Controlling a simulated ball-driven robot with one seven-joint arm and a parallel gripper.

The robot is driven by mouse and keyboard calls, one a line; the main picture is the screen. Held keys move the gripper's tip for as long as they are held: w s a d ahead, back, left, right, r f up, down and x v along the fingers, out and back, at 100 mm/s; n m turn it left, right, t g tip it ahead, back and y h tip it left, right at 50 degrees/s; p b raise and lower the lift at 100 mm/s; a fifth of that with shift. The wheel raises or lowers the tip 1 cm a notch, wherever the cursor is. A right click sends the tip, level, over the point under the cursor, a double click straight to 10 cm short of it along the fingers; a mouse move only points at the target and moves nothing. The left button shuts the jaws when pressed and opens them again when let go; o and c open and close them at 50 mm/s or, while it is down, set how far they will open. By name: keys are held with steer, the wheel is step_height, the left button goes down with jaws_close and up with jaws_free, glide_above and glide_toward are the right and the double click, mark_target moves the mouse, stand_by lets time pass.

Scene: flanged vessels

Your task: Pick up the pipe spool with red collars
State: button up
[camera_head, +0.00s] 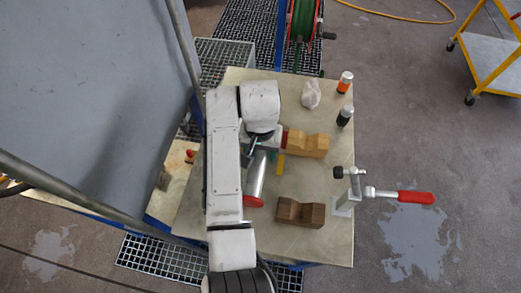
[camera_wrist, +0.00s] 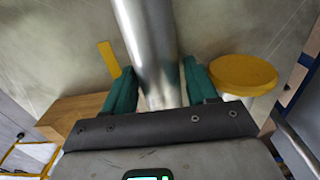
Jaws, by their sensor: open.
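The pipe spool (camera_head: 257,178) is a silver tube lying on the table, with a red collar at its near end in the head view. Its far end is hidden by my arm and gripper. My gripper (camera_head: 262,147) is over the far part of the tube. In the wrist view the tube (camera_wrist: 145,35) runs between the two green fingers of my gripper (camera_wrist: 160,70). The fingers are open, one on each side of the tube. I cannot tell whether either finger touches it; no red collar shows in the wrist view.
A light wooden V-block (camera_head: 308,145) and yellow strip (camera_head: 281,164) lie right of the tube, a dark V-block (camera_head: 300,212) nearer. A yellow-capped piece (camera_wrist: 243,75) stands beside the right finger. A red-handled clamp (camera_head: 400,196) sits at the table's right edge.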

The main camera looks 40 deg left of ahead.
jaws_close()
stand_by(0.5)
steer(key=shift+r, duration=0.1)
